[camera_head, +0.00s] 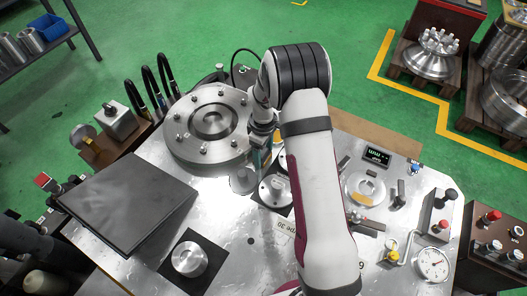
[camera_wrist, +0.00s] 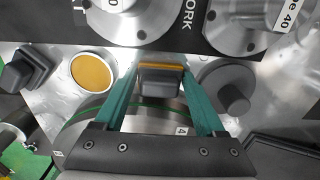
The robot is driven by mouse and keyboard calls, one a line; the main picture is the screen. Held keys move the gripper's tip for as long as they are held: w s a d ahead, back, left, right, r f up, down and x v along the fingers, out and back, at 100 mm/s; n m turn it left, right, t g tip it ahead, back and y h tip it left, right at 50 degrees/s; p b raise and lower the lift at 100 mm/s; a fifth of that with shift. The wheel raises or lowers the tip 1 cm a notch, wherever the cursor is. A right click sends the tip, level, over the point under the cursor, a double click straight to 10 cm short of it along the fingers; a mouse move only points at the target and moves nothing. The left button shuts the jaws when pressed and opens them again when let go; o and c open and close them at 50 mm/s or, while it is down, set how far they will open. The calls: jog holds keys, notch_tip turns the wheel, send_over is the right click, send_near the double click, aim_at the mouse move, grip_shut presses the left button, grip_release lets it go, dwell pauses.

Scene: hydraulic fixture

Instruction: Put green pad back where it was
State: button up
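My gripper (camera_wrist: 162,68) has two teal fingers, one on each side of a dark grey block (camera_wrist: 163,82) with an orange-yellow edge. Both fingers appear to touch its sides. In the head view my gripper (camera_head: 262,158) is beside the big round steel flange, and my arm hides much of it. I cannot make out a plainly green pad. A thin green arc (camera_wrist: 128,105) shows behind the fingers on a round metal part. Whether the block is lifted or resting, I cannot tell.
A dark round knob piece (camera_wrist: 226,86) stands right of the block, and a dark square-topped piece (camera_wrist: 28,66) at far left. An orange disc (camera_wrist: 88,70) lies between. The steel flange (camera_head: 208,122) and a dark plate (camera_head: 130,200) occupy the table's left.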

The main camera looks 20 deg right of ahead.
aim_at(263, 152)
jog(key=o, duration=0.3)
jog(key=shift+o, duration=0.2)
jog(key=shift+r, duration=0.1)
notch_tip(263, 152, up, 12)
jog(key=s+a+r+m, duration=0.3)
jog(key=s+r+m, duration=0.3)
jog(key=s+r, duration=0.4)
jog(key=s+a+m+y, duration=0.1)
jog(key=s+a+m, duration=0.2)
jog(key=s+m, duration=0.5)
jog(key=s, duration=1.2)
jog(key=shift+s+a+f+m+y, duration=0.15)
jog(key=shift+a+f+m+y, duration=0.15)
jog(key=shift+a+y, duration=0.1)
